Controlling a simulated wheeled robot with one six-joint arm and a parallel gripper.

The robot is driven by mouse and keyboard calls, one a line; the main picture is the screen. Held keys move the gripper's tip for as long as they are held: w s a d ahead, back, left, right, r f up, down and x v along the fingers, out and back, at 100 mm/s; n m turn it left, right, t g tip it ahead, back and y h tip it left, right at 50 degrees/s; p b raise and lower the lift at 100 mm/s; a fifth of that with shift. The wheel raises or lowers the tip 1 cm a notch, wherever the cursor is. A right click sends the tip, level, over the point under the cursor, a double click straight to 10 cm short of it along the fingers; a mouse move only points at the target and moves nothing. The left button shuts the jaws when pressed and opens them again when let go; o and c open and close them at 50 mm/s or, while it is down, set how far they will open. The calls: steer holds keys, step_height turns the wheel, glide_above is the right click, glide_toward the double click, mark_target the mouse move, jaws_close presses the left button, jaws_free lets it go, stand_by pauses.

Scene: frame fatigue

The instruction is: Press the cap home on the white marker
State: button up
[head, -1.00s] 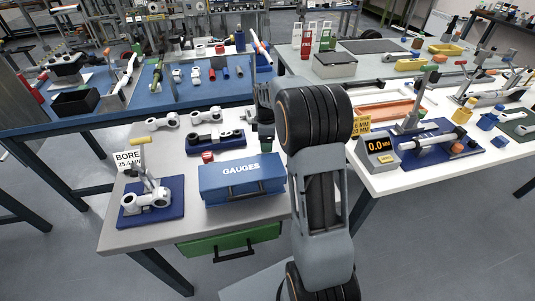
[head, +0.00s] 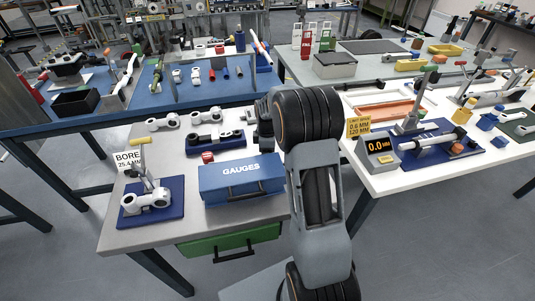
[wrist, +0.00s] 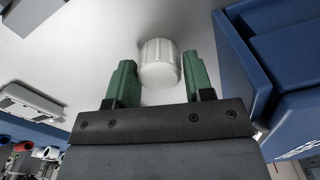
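A white ridged cap (wrist: 160,62) stands over a pale tabletop in the wrist view, between the green fingers of my gripper (wrist: 160,78). A narrow gap seems to show on each side of it, so the fingers look open around it and not closed on it. The body of the white marker cannot be made out; I cannot tell whether it is under the cap. In the head view my arm hides the cap and the fingertips.
A blue GAUGES box (head: 242,181) stands close to my gripper on the grey table; its blue side (wrist: 235,75) is close to the right finger. A bore gauge on a blue base (head: 151,203) stands at the front left. A display unit (head: 380,150) is on the right table.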

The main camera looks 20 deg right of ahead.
steer(key=c, duration=0.5)
step_height(320, 180, up, 10)
steer(key=shift+r, duration=0.1)
stand_by(0.4)
steer(key=shift+o, duration=1.3)
steer(key=shift+c, duration=0.9)
